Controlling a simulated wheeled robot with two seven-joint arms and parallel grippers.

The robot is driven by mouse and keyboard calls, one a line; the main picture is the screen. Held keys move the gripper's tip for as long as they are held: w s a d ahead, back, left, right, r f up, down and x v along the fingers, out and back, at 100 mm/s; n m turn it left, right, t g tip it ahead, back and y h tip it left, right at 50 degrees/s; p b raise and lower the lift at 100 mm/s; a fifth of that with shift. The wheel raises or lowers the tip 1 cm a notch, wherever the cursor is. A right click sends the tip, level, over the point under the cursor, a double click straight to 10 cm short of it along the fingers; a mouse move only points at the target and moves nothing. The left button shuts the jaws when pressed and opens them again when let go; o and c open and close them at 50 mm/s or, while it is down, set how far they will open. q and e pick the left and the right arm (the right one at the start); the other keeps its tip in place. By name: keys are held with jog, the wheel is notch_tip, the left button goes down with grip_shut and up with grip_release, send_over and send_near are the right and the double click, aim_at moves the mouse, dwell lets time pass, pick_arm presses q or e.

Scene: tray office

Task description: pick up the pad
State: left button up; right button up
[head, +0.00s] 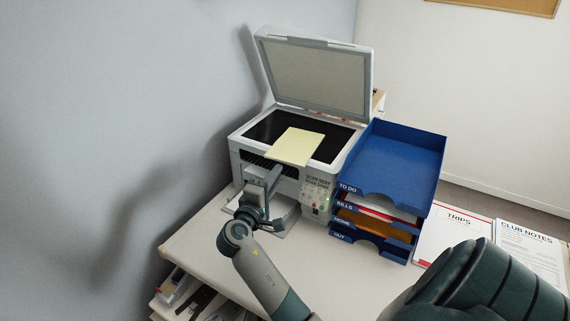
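The pad (294,146) is pale yellow and lies flat on the dark glass of the scanner (250,155), at its front edge. Its near end seems to reach slightly over the front rim. The scanner's lid (315,77) stands open behind it. My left gripper is not in view.
A blue stack of letter trays (391,165) holding papers stands right of the scanner. A TRIPS sheet (452,232) and a CLUB NOTES sheet (531,250) lie further right. The wall (130,120) is close on the left.

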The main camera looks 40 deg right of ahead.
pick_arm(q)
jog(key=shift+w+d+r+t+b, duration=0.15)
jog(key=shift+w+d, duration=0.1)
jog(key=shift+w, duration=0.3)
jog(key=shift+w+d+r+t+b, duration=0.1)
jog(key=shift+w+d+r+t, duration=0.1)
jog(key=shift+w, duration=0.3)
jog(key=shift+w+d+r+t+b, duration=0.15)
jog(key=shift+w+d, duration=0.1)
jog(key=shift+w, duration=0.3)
pick_arm(e)
jog(key=x, duration=0.6)
jog(key=shift+d, duration=0.1)
jog(key=shift+c, duration=0.5)
grip_shut()
pick_arm(q)
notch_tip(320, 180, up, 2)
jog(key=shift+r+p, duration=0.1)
jog(key=shift+p, duration=1.05)
pick_arm(e)
notch_tip(320, 180, up, 3)
jog(key=shift+f, duration=0.2)
